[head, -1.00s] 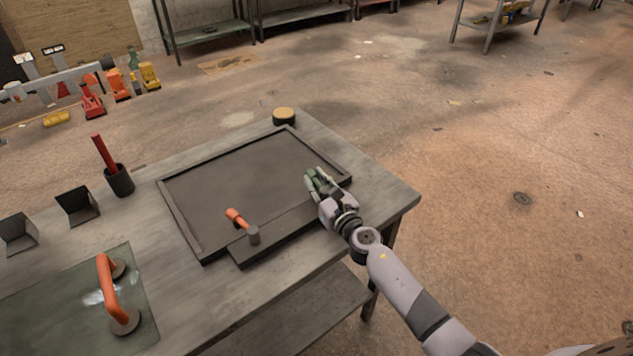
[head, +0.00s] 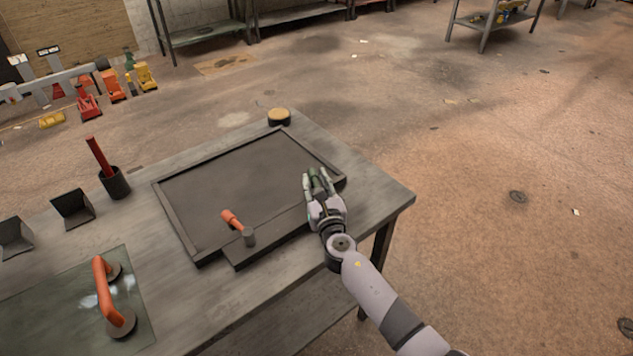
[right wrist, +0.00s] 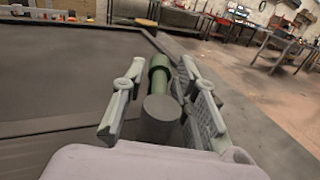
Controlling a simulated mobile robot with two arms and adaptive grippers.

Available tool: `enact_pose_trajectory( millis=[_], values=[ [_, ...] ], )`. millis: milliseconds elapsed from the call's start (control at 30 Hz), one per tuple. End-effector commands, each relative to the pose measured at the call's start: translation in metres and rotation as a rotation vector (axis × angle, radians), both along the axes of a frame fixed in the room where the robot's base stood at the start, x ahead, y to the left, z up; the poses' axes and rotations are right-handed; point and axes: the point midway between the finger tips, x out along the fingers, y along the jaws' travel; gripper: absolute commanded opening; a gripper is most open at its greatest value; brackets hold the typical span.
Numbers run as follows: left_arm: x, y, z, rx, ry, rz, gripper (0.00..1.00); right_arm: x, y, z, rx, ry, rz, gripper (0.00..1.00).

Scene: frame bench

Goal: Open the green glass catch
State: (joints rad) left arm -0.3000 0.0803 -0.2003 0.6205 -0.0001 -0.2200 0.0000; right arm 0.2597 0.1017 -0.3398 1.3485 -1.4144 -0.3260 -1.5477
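The green catch (right wrist: 158,72) has a green grip and a grey round post (right wrist: 160,118). It sits at the right end of the front edge of the dark frame (head: 175,222) on the bench. In the head view the green catch (head: 316,181) is partly hidden by my right gripper (head: 317,178). In the right wrist view the fingers of my right gripper (right wrist: 163,100) stand apart on either side of the catch. A gap shows at the left finger; I cannot tell whether the right finger touches. My left gripper is out of view.
An orange catch (head: 232,219) with a grey post sits on the same front edge, further left. A glass sheet (head: 60,310) with an orange suction handle (head: 103,285) lies at the bench's left. A dark cup (head: 115,183) and a round tan-topped pad (head: 279,116) stand beyond.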

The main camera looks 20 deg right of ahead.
Motion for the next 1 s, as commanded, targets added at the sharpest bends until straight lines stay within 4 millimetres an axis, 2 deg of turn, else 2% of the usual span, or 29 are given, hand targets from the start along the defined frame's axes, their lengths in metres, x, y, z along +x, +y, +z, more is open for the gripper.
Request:
enact_pose_trajectory(
  millis=[133,433,567,667,1000],
  values=[
    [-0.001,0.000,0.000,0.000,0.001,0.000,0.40,0.000,0.000,0.000,0.000,0.000,0.001,0.40],
    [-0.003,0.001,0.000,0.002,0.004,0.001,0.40,-0.001,0.000,0.000,0.001,0.000,0.001,0.40],
    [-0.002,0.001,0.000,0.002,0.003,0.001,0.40,-0.009,0.000,-0.001,0.003,0.001,0.002,0.40],
    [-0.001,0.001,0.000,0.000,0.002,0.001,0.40,-0.023,0.001,-0.002,0.002,0.002,0.002,0.40],
    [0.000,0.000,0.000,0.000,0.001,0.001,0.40,-0.092,0.002,-0.001,0.001,0.002,0.003,0.40]
  ],
)
